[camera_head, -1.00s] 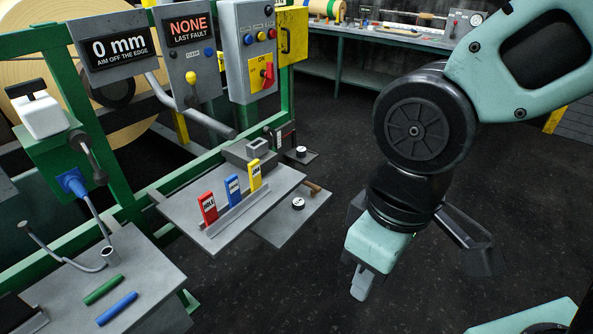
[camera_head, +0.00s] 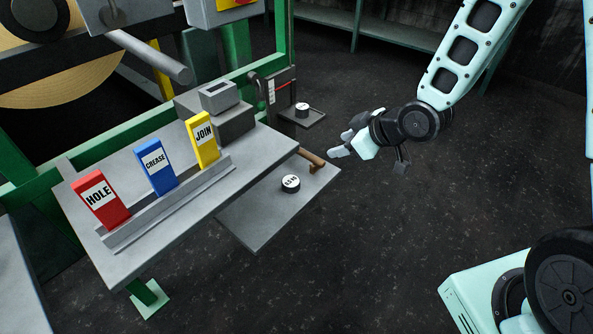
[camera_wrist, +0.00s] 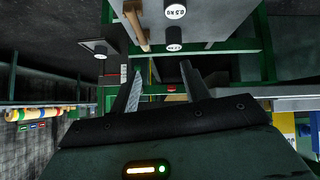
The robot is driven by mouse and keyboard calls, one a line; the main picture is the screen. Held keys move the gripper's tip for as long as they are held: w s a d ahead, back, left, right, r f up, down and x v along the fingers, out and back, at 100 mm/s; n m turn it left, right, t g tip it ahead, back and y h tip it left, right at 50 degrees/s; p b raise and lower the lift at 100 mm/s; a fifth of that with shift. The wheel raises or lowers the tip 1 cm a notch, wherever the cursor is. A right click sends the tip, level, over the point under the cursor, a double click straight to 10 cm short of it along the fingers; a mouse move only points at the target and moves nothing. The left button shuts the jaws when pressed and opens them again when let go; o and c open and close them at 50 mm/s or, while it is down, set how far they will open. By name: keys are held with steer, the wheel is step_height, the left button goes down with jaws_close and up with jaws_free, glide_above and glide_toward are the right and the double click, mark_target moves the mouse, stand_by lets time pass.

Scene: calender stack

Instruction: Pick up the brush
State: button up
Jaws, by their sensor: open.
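The brush appears to be the brown wooden piece (camera_head: 312,159) at the right end of the low grey shelf (camera_head: 250,225) in the head view; its bristles cannot be made out. In the wrist view the brown piece (camera_wrist: 136,22) lies along the shelf edge, up and left of the fingers. My gripper (camera_head: 344,146) is a little to the right of the brush in the head view, fingers pointing left, apart from it. In the wrist view my gripper (camera_wrist: 160,80) is open with nothing between its fingers.
A round weight (camera_head: 290,183) stands on the low shelf near the brush. The upper tray (camera_head: 215,205) holds red, blue and yellow labelled tabs and overhangs the low shelf. A small plate (camera_head: 310,118) with another round piece stands behind. The dark floor at right is clear.

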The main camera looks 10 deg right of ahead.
mark_target(314, 157)
steer(key=w+d+f+t+y+b, duration=0.25)
steer(key=d+f+b, duration=0.35)
steer(key=f, duration=0.5)
steer(key=shift+t, duration=0.55)
steer(key=b+x, duration=0.2)
steer(key=x, duration=0.9)
steer(key=shift+w+a, duration=0.15)
steer(key=shift+w, duration=0.05)
steer(key=shift+b+x, duration=0.65)
steer(key=shift+x, duration=2.1)
steer(key=shift+s, duration=0.1)
jaws_close()
